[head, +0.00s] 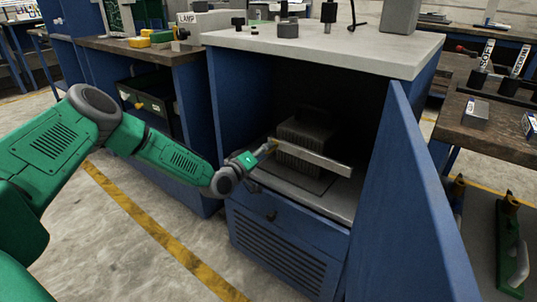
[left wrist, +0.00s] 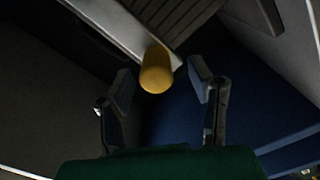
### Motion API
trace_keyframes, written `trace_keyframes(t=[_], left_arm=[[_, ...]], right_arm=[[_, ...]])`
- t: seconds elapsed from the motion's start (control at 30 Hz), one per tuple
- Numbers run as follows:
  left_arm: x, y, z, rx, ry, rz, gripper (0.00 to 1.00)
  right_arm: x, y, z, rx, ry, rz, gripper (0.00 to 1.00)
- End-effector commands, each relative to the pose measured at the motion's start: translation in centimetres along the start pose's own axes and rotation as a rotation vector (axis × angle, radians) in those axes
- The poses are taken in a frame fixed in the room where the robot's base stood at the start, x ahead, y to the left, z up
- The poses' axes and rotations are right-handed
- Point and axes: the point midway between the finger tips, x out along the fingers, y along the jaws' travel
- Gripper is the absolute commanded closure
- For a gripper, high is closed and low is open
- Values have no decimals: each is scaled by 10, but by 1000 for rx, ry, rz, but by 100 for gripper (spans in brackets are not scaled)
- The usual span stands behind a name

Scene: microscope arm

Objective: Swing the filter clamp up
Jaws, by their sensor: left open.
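The filter clamp is a pale metal bar (head: 315,158) across the front of a dark ribbed block (head: 306,132) inside the open cabinet. It lies crosswise, sloping down to the right in the head view. Its yellow end knob (left wrist: 156,72) shows in the left wrist view, with the bar (left wrist: 112,25) running up and left from it. My left gripper (head: 267,148) is at the bar's left end. In the left wrist view its open fingers (left wrist: 160,88) stand either side of the knob, with gaps showing on both sides. My right gripper is not in view.
The blue cabinet door (head: 415,200) stands open at the right of the opening. The cabinet's left wall (head: 236,95) is close to my left arm. The grey cabinet top (head: 330,50) lies above, and a louvred drawer front (head: 285,255) is below.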

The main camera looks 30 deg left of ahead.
Motion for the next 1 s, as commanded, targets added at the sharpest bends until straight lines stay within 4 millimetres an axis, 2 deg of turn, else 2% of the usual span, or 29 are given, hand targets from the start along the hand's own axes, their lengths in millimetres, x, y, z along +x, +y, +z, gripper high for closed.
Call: trace_keyframes(t=[0.2, 0.5, 0.53, 0.63, 0.67, 1.0], left_arm=[[19, -2, 0, -2, 0, 0, 52], [21, -2, -1, -4, 0, 0, 52], [21, -2, -1, -4, 0, 0, 59], [21, -1, -1, -3, 0, -1, 94], [21, -2, 0, -2, 0, -1, 100], [20, 3, -4, 18, -3, -2, 100]], right_arm=[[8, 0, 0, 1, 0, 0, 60], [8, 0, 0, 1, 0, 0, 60], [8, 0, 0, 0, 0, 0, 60], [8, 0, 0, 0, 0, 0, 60], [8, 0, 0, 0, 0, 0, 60], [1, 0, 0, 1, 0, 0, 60]])
